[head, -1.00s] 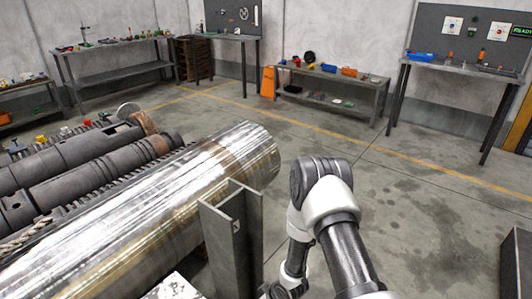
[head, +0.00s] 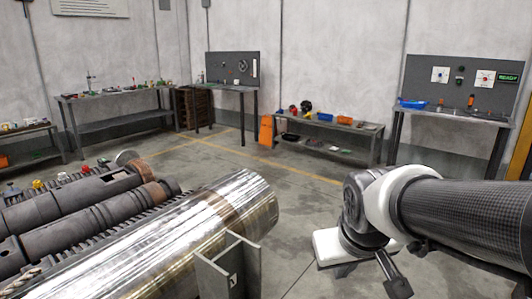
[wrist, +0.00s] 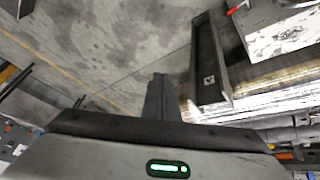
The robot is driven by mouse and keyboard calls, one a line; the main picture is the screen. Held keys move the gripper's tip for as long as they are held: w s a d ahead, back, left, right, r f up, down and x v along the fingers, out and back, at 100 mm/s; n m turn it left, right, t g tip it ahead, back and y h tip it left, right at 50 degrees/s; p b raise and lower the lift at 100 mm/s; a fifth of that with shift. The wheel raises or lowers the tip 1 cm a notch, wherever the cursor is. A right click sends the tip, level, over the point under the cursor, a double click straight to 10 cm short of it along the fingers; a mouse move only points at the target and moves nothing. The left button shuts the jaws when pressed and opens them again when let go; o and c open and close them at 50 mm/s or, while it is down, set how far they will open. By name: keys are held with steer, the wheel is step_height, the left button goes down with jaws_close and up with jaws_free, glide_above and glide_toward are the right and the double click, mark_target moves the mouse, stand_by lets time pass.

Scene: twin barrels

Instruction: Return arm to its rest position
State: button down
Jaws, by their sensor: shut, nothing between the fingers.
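My gripper (wrist: 160,92) shows at the lower middle of the wrist view, its dark fingers together with nothing between them. Below it is the grey gripper body with a lit green indicator. In the head view my arm reaches in from the right edge, its dark woven link running to a white and black joint. A white-topped part hangs below that joint, and the fingers cannot be made out for certain there. The arm appears clear of the large shiny barrel (head: 190,225) and the grey steel upright (head: 228,268) at its near side.
Dark barrels (head: 75,205) lie left of the shiny one. The upright also shows in the wrist view (wrist: 207,65). Workbenches with tools line the walls, including one by the right pegboard (head: 455,116). An orange stand (head: 266,130) is at the back. Concrete floor between is open.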

steer(key=s+r+m, duration=0.2)
steer(key=s+r, duration=0.2)
steer(key=s, duration=0.6)
step_height(320, 180, up, 24)
steer(key=p, duration=2.4)
steer(key=shift+a+y+p, duration=0.25)
steer(key=shift+y+p, duration=0.05)
